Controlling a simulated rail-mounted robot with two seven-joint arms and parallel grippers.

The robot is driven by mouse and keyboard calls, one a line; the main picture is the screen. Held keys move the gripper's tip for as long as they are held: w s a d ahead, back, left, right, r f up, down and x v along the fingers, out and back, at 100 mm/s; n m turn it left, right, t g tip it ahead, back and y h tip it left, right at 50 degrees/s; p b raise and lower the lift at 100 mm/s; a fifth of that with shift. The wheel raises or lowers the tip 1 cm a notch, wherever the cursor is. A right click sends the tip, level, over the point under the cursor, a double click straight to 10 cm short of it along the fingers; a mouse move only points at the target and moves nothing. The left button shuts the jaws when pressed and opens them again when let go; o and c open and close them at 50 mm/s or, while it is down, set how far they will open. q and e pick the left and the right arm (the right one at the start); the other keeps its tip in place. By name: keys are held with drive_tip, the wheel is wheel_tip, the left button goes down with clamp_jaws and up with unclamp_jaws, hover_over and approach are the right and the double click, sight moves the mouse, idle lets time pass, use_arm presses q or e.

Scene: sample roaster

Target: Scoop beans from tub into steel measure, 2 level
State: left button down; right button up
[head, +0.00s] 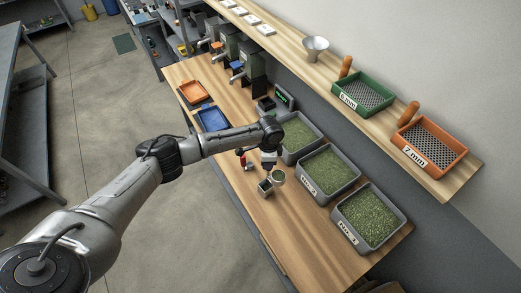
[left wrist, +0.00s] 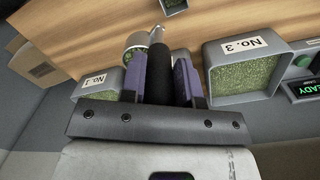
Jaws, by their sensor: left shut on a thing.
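My left gripper (head: 269,160) is shut on the black handle (left wrist: 160,72) of a scoop, seen between its purple fingers in the left wrist view. The scoop's round steel bowl (head: 279,176) has green beans in it and also shows in the left wrist view (left wrist: 136,41). A small square dark cup (head: 265,187), apparently the steel measure, is just beside the bowl, with greenish contents; it is cut off at the top of the left wrist view (left wrist: 174,4). Grey tubs of green beans stand in a row: a far tub (head: 319,147), a middle tub (head: 357,178) and a near tub (head: 402,218). My right gripper is out of view.
A small red object (head: 242,159) stands left of my gripper. Blue (head: 211,119) and orange (head: 193,91) trays lie farther back, near the roasters (head: 250,64). A raised shelf holds green (head: 364,93) and orange (head: 430,146) sieves. The near bench front is clear.

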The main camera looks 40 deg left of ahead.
use_arm(q)
drive_tip(key=w+a+f+m, duration=0.1)
drive_tip(key=w+a+m, duration=0.2)
drive_tip(key=a, duration=0.3)
drive_tip(key=shift+w+a+f+t, duration=0.2)
drive_tip(key=shift+w+f+t, duration=0.1)
drive_tip(key=shift+f, duration=0.1)
